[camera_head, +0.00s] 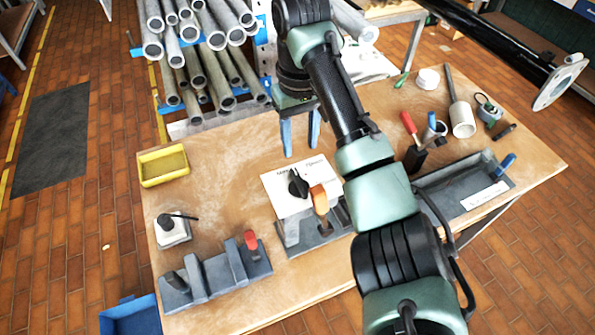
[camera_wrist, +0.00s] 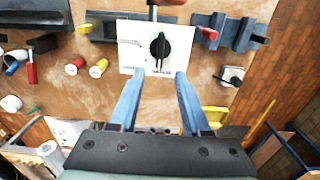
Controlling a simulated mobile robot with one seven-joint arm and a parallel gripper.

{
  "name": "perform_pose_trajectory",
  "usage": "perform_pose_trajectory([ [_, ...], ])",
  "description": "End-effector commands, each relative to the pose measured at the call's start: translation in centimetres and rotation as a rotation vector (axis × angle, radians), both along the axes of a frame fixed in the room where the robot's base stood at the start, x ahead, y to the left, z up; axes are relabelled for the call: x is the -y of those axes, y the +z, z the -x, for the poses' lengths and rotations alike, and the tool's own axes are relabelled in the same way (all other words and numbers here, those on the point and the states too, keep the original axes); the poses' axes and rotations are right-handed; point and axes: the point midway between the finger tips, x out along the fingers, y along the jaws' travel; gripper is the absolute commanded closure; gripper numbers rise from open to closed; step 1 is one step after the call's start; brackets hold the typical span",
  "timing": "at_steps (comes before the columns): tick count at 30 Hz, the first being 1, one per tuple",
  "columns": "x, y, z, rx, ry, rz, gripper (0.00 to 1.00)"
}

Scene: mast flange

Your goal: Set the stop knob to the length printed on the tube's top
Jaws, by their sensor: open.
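The stop knob (camera_head: 298,185) is black and sits on a white plate (camera_head: 277,184) with small print I cannot read. In the wrist view the knob (camera_wrist: 160,46) lies beyond my fingertips, with its narrow end toward them. My gripper (camera_head: 301,149) has two blue fingers, open and empty, apart from the knob. It also shows in the wrist view (camera_wrist: 160,73). A dark tube (camera_head: 500,42) with a pale flange (camera_head: 560,84) at its end crosses the upper right of the head view. No length print on it is legible.
An orange-handled clamp (camera_head: 320,199) stands close beside the knob plate. A yellow bin (camera_head: 163,166) and a grey fixture with a red handle (camera_head: 251,240) are at the left. A grey tray (camera_head: 451,196) and loose tools lie right. Grey pipes (camera_head: 215,40) are racked behind.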

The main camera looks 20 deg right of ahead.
Motion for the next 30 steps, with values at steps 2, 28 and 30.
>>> perform_pose_trajectory([
  [2, -0.2, -2.2, 0.1, -0.003, 0.000, -0.004, 0.53],
  [28, 0.0, -11.5, 0.0, 0.002, 0.000, 0.000, 0.53],
  [30, 0.0, -11.5, 0.0, 0.002, 0.000, 0.000, 0.54],
])
